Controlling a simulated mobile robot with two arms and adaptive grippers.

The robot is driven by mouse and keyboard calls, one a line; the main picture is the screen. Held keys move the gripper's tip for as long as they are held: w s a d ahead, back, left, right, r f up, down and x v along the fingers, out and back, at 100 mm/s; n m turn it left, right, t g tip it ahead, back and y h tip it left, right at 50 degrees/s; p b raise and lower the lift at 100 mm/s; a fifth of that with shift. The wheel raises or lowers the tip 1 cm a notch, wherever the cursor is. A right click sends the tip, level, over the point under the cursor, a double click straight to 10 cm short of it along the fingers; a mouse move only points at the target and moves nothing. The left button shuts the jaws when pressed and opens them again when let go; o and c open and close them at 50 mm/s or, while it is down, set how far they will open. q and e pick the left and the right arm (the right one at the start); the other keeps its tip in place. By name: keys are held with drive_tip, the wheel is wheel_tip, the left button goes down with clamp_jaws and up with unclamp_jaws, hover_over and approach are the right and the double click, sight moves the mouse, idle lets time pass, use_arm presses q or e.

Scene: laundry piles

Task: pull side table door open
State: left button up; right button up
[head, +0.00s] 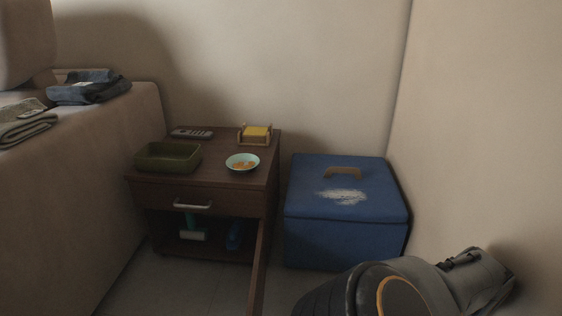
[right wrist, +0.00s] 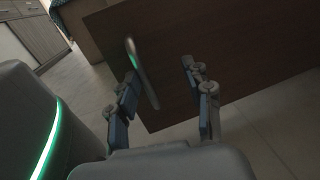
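The dark brown side table (head: 200,187) stands against the wall. Its door (head: 262,252) is swung out from the table's right side and shows nearly edge-on. The compartment behind it is exposed, with a green-and-white roller (head: 192,232) and a blue item (head: 235,236) inside. In the right wrist view the door panel (right wrist: 240,50) fills the upper right, with a slim metal handle (right wrist: 142,72) on it. Contact is unclear. My left gripper is not in view.
On the tabletop are a green tray (head: 168,147), a bowl (head: 242,166), a remote (head: 192,132) and a yellow note holder (head: 256,134). A blue box (head: 345,240) stands right of the table, a sofa (head: 85,200) left. Floor (head: 180,290) in front is clear.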

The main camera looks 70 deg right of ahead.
wheel_tip(320, 180, up, 10)
idle(0.9)
